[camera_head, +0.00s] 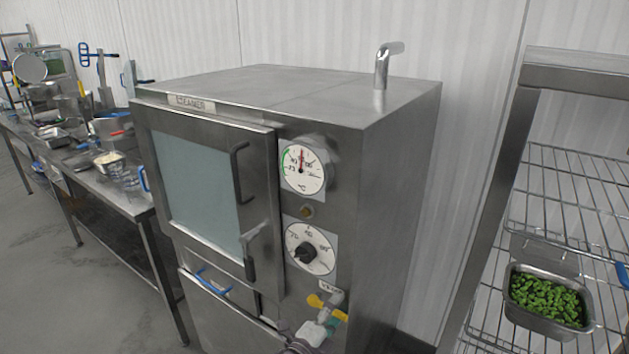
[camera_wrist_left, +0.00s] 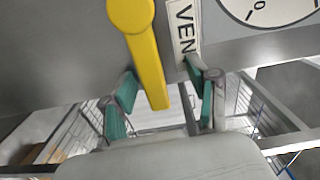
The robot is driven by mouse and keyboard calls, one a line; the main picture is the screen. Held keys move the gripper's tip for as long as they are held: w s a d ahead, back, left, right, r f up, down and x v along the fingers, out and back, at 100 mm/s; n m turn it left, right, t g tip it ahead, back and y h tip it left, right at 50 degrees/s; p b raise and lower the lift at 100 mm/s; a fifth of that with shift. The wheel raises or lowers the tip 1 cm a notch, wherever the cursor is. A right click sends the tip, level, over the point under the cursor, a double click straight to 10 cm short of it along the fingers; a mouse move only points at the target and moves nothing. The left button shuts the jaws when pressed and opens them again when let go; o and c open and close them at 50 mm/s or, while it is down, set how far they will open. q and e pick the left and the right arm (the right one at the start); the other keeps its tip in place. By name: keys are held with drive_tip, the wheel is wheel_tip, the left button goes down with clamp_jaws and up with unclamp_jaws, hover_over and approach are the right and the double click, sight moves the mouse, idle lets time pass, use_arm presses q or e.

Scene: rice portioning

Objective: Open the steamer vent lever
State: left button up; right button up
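The steamer (camera_head: 400,180) stands in the middle of the head view, with its door shut. The yellow vent lever (camera_head: 314,300) is low on its front, beneath the vent label (camera_head: 331,286). In the left wrist view the lever (camera_wrist_left: 147,62) runs from a round hub at the top down between my fingers. My left gripper (camera_head: 331,312) is at the lever, partly covering it in the head view. In the wrist view the left gripper (camera_wrist_left: 163,98) is open, its green-padded fingers on either side of the lever with gaps visible. My right gripper is not in view.
The temperature gauge (camera_head: 303,169) and timer dial (camera_head: 310,248) sit above the lever. The door handle (camera_head: 240,172) juts out to the left. A wire rack (camera_head: 575,190) at right holds a pan (camera_head: 545,325) of green vegetables. A cluttered steel table (camera_head: 125,205) is at left.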

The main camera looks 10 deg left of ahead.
use_arm(q)
drive_tip(key=o, duration=0.6)
drive_tip(key=shift+f, duration=0.1)
drive_tip(key=shift+p+v, duration=1.1)
drive_tip(key=shift+v, duration=1.55)
drive_tip(key=shift+p+v, duration=0.3)
drive_tip(key=shift+v, duration=1.1)
